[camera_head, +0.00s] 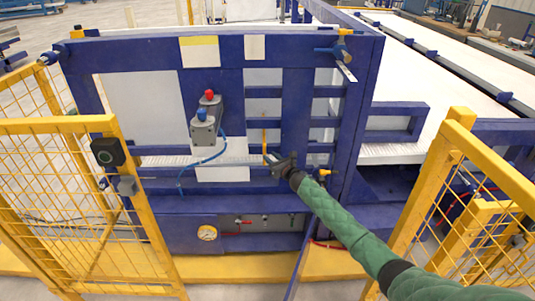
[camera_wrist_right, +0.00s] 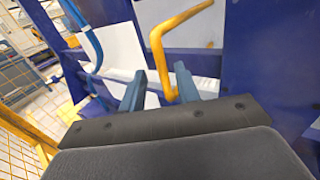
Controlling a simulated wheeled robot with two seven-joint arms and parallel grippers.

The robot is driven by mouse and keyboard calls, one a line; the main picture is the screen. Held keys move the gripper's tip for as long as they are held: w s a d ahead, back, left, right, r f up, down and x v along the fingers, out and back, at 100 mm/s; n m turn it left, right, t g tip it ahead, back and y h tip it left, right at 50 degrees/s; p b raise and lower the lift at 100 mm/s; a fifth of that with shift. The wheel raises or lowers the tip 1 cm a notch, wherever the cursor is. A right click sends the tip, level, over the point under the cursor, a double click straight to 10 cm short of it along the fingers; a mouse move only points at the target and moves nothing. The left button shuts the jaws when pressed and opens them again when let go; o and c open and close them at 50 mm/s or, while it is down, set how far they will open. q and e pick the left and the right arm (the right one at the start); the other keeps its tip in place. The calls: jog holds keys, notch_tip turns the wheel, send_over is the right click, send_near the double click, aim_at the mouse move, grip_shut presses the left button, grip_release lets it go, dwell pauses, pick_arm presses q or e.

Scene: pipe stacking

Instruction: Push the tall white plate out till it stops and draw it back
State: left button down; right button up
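A tall white plate (camera_head: 145,105) stands behind the blue frame, left of centre in the head view; I cannot tell for certain that it is the task's plate. A yellow bent bar (camera_head: 264,136) hangs in front of pale panels right of centre. My right gripper (camera_head: 272,160) is at the lower end of this bar. In the wrist view my right gripper (camera_wrist_right: 160,86) has its two blue-grey fingers apart. The yellow bar (camera_wrist_right: 160,50) comes down between them in the picture; contact cannot be told. My left gripper is not in view.
The blue frame (camera_head: 298,120) surrounds the panels. A grey box with a red button (camera_head: 209,96) and blue hose is left of my gripper. Yellow mesh fences (camera_head: 60,200) stand left and right. A pressure gauge (camera_head: 207,232) sits below.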

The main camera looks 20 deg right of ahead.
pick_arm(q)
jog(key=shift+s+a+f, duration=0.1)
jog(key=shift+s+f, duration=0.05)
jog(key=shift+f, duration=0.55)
pick_arm(e)
jog(key=shift+v, duration=0.95)
